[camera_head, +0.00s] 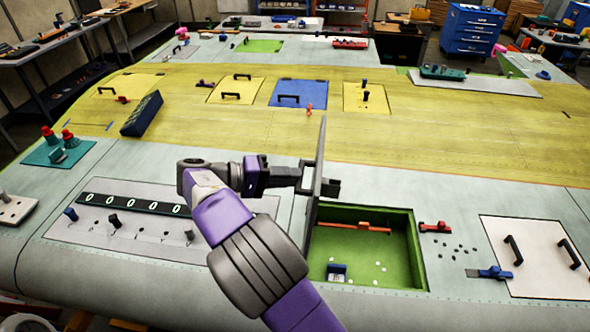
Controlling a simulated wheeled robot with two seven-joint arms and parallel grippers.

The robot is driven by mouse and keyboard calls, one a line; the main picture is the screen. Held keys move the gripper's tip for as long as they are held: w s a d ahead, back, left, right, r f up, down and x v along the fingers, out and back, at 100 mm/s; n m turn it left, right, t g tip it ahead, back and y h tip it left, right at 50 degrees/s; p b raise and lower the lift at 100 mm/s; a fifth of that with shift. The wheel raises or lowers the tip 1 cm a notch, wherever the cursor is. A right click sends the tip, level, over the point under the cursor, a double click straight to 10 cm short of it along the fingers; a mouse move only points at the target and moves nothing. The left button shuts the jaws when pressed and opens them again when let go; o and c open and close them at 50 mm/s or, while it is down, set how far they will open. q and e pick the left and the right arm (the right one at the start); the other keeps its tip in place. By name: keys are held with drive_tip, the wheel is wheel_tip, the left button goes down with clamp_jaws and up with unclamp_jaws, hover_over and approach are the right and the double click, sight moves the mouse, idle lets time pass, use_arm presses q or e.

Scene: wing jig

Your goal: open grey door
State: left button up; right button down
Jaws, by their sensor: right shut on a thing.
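The grey door (317,170) stands up nearly on edge at the left side of a green-lined compartment (405,250), which is open to view. My right gripper (303,176) is at the left face of the door, shut on its handle, though the handle itself is mostly hidden by the jaws. A dark part (331,187) juts out on the door's right side. My left gripper is not in view.
Inside the compartment are an orange bar (348,226), a small blue-and-white block (337,271) and several pale bits. A red latch (435,227) and a blue latch (489,273) lie to the right, near a white panel with two black handles (545,283). A counter strip (134,203) lies left of my arm.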

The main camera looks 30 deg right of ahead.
drive_tip(key=shift+w+a+f, duration=0.4)
drive_tip(key=shift+a+f, duration=0.2)
drive_tip(key=shift+a, duration=0.15)
drive_tip(key=c, duration=1.1)
unclamp_jaws()
drive_tip(key=shift+d, duration=0.1)
drive_tip(key=shift+r, duration=0.15)
drive_tip(key=shift+v, duration=3.75)
